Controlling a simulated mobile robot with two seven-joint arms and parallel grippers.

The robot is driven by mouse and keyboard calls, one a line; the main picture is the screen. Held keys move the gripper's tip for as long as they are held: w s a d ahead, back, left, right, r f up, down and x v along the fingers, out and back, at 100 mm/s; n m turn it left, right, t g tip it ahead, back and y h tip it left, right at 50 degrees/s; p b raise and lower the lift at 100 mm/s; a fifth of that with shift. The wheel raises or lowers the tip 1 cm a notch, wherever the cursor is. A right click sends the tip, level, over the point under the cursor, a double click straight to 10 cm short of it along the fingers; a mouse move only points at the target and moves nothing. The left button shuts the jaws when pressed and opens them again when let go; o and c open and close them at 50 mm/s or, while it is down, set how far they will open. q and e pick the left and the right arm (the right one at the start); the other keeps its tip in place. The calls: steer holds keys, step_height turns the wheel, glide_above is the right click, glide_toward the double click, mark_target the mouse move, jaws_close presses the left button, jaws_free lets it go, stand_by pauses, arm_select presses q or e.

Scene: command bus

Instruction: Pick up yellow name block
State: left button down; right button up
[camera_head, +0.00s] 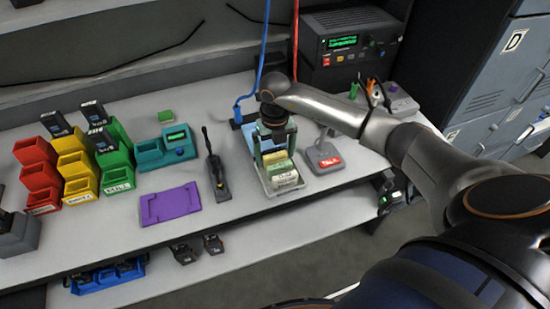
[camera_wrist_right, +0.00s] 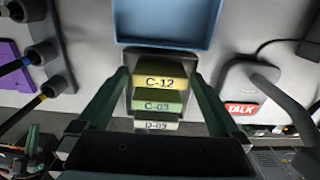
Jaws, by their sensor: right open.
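The yellow name block (camera_wrist_right: 160,83), marked C-12, stands in a row of blocks in a grey tray. In the head view the yellow block (camera_head: 276,157) is partly hidden by my gripper. A green block (camera_wrist_right: 157,104) marked C-03 and a paler one (camera_wrist_right: 156,125) follow it in the row, nearer the bottom of the wrist view. My right gripper (camera_head: 274,128) is above the tray. In the wrist view its open fingers (camera_wrist_right: 160,76) lie either side of the yellow block, with nothing visibly held. I cannot tell whether they touch it. My left gripper is not in view.
A grey device with a red TALK label (camera_head: 331,161) stands close right of the tray. A blue tray (camera_wrist_right: 165,22) shows beyond the blocks. A blue cable (camera_head: 246,98) hangs behind.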

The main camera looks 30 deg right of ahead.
steer(key=shift+f, duration=0.35)
steer(key=shift+c, duration=0.4)
steer(key=c, duration=1.1)
steer(key=shift+r, duration=0.15)
